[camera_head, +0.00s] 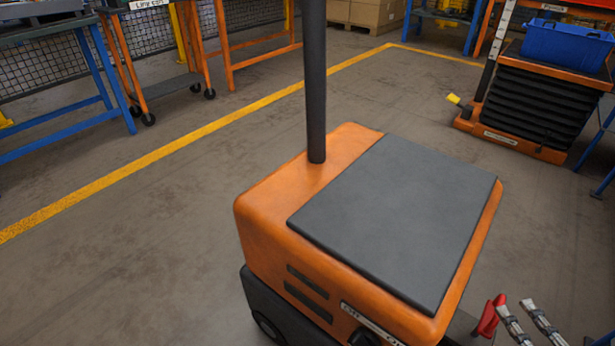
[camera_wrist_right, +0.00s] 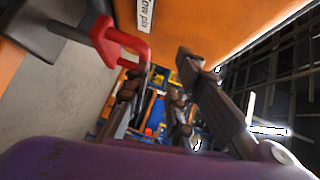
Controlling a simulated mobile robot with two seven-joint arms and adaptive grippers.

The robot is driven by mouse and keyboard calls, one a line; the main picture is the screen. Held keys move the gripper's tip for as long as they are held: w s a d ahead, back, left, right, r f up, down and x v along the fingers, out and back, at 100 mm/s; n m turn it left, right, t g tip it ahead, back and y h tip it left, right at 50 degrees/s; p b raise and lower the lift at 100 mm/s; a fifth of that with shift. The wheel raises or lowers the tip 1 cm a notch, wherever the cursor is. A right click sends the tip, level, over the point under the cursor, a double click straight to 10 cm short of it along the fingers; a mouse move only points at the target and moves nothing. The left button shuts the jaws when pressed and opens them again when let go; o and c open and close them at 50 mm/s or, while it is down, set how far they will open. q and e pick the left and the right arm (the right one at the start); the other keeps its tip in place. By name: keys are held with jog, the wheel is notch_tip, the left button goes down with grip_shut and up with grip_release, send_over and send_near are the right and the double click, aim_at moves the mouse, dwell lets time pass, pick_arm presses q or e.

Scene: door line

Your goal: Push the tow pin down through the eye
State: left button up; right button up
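The tow pin shows its red handle (camera_head: 487,318) at the lower right of the head view, beside the front of an orange tug. In the wrist view the red loop handle (camera_wrist_right: 122,42) is at the upper left, with a grey shaft running from it toward a dark block (camera_wrist_right: 32,28). The eye itself cannot be made out clearly. My left gripper is out of view.
The orange tug (camera_head: 265,240) has a grey top pad (camera_head: 400,215) and a dark upright post (camera_head: 316,80). A "Tow pin" label (camera_wrist_right: 147,14) is on the orange side. A lift table (camera_head: 540,100) with a blue bin (camera_head: 568,45) stands back right. Floor between is clear.

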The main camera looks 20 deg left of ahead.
jog(key=shift+f+p+v, duration=0.15)
jog(key=shift+p+v, duration=0.3)
jog(key=shift+v, duration=0.7)
jog(key=shift+f+p+v, duration=0.15)
jog(key=shift+p+v, duration=0.25)
jog(key=shift+v, duration=0.8)
